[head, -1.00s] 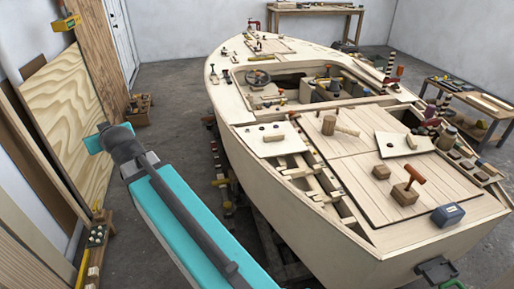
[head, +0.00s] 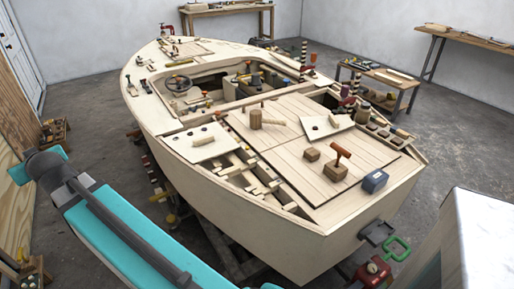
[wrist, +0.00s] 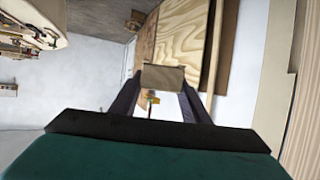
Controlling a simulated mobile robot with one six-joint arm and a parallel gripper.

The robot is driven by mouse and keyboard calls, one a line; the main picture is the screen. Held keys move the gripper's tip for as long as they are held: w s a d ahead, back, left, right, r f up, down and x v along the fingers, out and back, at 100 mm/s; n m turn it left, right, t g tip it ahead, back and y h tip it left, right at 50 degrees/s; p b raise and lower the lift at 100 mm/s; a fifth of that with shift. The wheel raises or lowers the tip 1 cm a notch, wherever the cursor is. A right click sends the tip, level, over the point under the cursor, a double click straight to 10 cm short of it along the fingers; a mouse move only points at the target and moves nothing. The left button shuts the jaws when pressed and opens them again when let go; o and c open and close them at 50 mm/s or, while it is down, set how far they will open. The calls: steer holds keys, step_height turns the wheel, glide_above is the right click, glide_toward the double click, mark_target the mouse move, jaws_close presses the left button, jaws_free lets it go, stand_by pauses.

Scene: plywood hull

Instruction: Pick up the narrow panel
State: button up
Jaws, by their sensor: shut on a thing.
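My gripper (wrist: 163,84) shows in the wrist view as two dark fingers, one on each side of a brown wooden piece. It is shut on this piece, which I take to be the narrow panel (wrist: 163,77). Only a short flat face of the panel shows between the fingertips, so its full length cannot be told. In the head view my arm reaches to the left edge, and my gripper and the held panel are not visible there.
A plywood boat hull (head: 270,255) fills the middle, with tools and blocks on its deck. Large wooden sheets (head: 15,125) lean at the left, also in the wrist view (wrist: 180,38). A white-topped block (head: 488,235) stands at right. Grey floor (head: 440,125) is open behind it.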

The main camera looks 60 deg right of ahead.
steer(key=s+d+f+m+g+h+b, duration=0.1)
steer(key=s+d+f+m+h, duration=0.1)
steer(key=d, duration=0.7)
steer(key=s+d+f+m+h+b, duration=0.1)
steer(key=d+m+h, duration=0.1)
steer(key=d, duration=0.8)
steer(key=s+d+f+m+g+h+b, duration=0.1)
steer(key=s+d+f+m+h, duration=0.1)
steer(key=d, duration=0.7)
steer(key=s+d+f+m+g+h+b, duration=0.1)
steer(key=s+d+m+g+h, duration=0.1)
steer(key=s+d, duration=0.45)
steer(key=s+d+f+m+g+h+b, duration=0.1)
steer(key=s+d+m, duration=0.15)
steer(key=d, duration=0.75)
steer(key=s+d+f+m+g+h+b, duration=0.1)
steer(key=s+d+g+h, duration=0.1)
steer(key=s+d, duration=0.5)
steer(key=s+d+f+m+g+h+b, duration=0.2)
steer(key=s+d+m+g, duration=0.45)
steer(key=s+d, duration=1.35)
steer(key=s+d+m+g+y+b, duration=0.1)
steer(key=s+d+m+g+b, duration=0.1)
steer(key=s, duration=1.1)
steer(key=s+d+m+g+y+b, duration=0.1)
steer(key=s+d+g, duration=0.3)
steer(key=s, duration=0.9)
steer(key=shift+s+d+f+m+b, duration=0.3)
steer(key=shift+d+m+b, duration=0.15)
steer(key=shift+m, duration=0.45)
